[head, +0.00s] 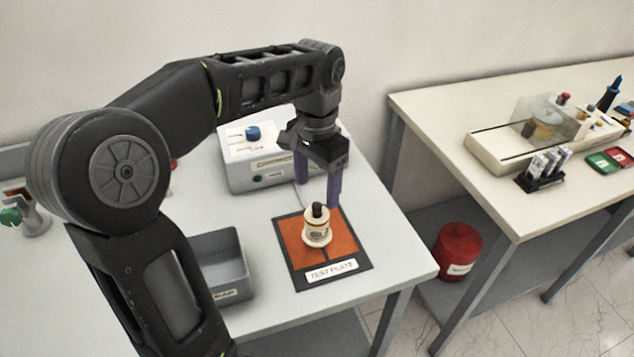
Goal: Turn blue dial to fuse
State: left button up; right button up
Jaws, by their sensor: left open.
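The blue dial (253,133) sits on the upper face of a white and grey control box (240,172) at the back of the near table. Markings around the dial are too small to read. My left gripper (319,190) points down with its two purple fingers apart and nothing between them. It is to the right of the box and above the table, behind the test plate, apart from the dial. A white bushing (317,232) with a dark top stands upright on the orange and black test plate (346,243). My right gripper is not in view.
A grey open bin (226,262) stands left of the test plate, partly behind my left arm. A green-knobbed item (12,216) is at the far left. A second table (420,103) on the right holds a cream device (492,146). A red canister (458,250) stands on the lower shelf.

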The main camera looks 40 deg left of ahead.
aim_at(252, 133)
jog(key=u, duration=1.45)
